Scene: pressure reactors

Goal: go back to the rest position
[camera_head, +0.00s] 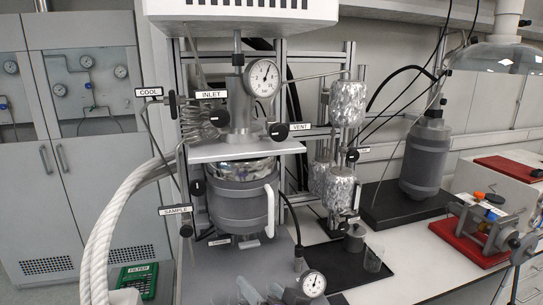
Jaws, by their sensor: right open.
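My right gripper (264,291) shows only in part at the bottom edge, as blue-grey fingers low in front of the reactor stand. It is open, and I see nothing held in it. The rest of that arm is out of the picture. My left gripper is not in view. The pressure reactor (238,205), a grey banded vessel with a white handle, stands behind and above the right gripper. A pressure gauge (313,283) is just right of the gripper; I cannot tell whether they touch.
A thick white hose (103,235) curves down at left. Valves labelled INLET, VENT, COOL and SAMPLE stick out around the reactor. A second grey vessel (425,158) and red-based fixtures (470,238) stand right. A green FILTER box (137,280) is lower left.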

